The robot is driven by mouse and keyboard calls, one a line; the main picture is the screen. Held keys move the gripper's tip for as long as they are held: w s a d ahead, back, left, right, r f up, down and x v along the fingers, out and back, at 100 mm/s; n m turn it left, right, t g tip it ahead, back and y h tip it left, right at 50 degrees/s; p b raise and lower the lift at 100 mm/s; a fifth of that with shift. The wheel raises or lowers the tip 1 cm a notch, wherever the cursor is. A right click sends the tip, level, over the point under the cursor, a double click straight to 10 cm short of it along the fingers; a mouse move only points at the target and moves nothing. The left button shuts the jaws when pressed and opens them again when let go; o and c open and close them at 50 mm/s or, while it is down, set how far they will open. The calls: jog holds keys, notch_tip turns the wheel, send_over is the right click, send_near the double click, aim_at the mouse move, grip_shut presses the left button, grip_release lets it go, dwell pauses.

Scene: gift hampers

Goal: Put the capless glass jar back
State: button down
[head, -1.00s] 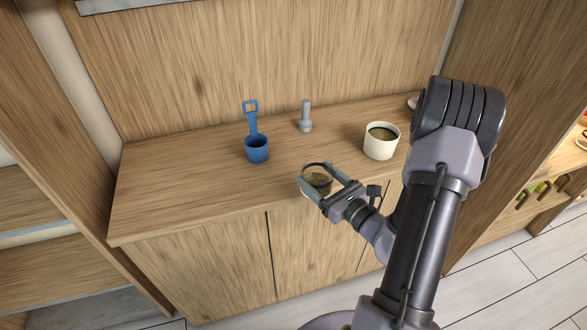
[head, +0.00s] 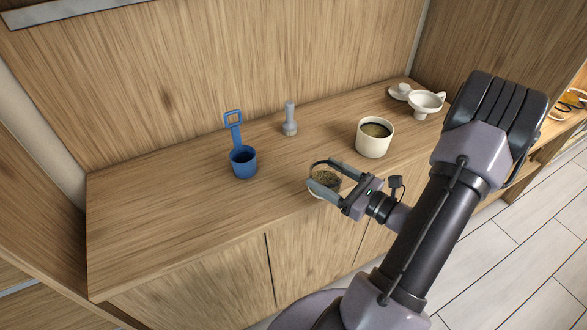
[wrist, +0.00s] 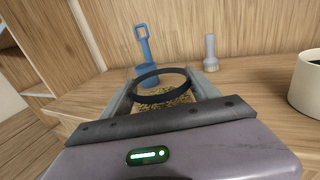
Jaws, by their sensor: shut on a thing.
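A small open jar (head: 325,179) with a dark rim and grainy brown-green contents is between the fingers of my gripper (head: 322,173), which is shut on it. It looks upright, over the counter's front edge; I cannot tell whether it touches the wood. In the wrist view the jar's dark ring rim (wrist: 162,98) and speckled contents show between the fingers, its lower part hidden. No cap is on it.
White crockery (head: 426,104) stands at the far right. The counter's left part is clear.

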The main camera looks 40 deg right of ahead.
jog(key=w, duration=0.3)
jog(key=w+b, duration=0.1)
jog(key=w, duration=0.3)
jog(key=w+f+b, duration=0.1)
jog(key=w, duration=0.2)
jog(key=shift+w+a, duration=0.35)
jog(key=shift+w, duration=0.05)
jog(key=shift+f+b, duration=0.9)
jog(key=shift+f, duration=0.85)
jog(key=shift+f, duration=0.15)
jog(key=shift+c, duration=1)
grip_release()
